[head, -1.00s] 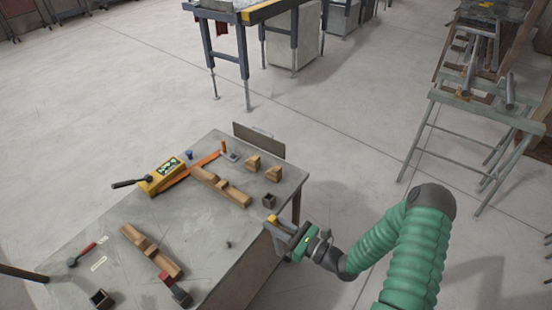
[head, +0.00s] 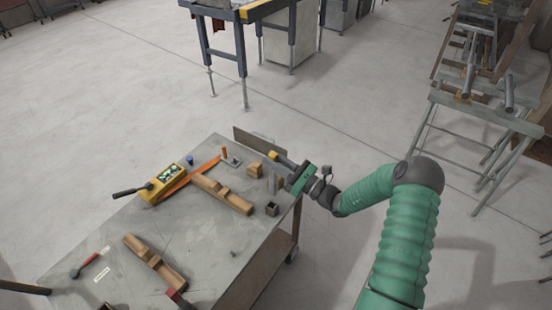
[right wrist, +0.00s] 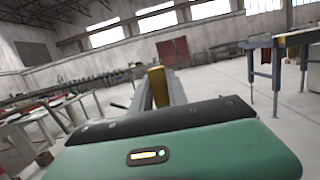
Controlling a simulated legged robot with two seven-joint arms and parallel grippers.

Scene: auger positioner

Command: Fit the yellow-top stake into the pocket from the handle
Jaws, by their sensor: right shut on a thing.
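My right gripper (head: 283,162) is shut on the yellow-top stake (head: 273,155), at the back right corner of the grey workbench. The yellow top also shows between the fingers in the right wrist view (right wrist: 156,86); the stake's lower part is mostly hidden. A small dark open-topped square box (head: 272,209), which looks like a pocket, stands on the bench just below the gripper in the picture. The stake is apart from it. Another dark box is partly cut off at the bottom edge (head: 106,306). I cannot tell a handle on the stake. My left gripper is not in view.
The bench (head: 205,258) carries a wooden block (head: 255,170) close to the gripper, two notched wooden bars (head: 222,194) (head: 155,262), a yellow device (head: 163,184), an orange strip (head: 195,172) and a red-and-black tool (head: 86,264). A flat panel (head: 256,139) rises at the back edge.

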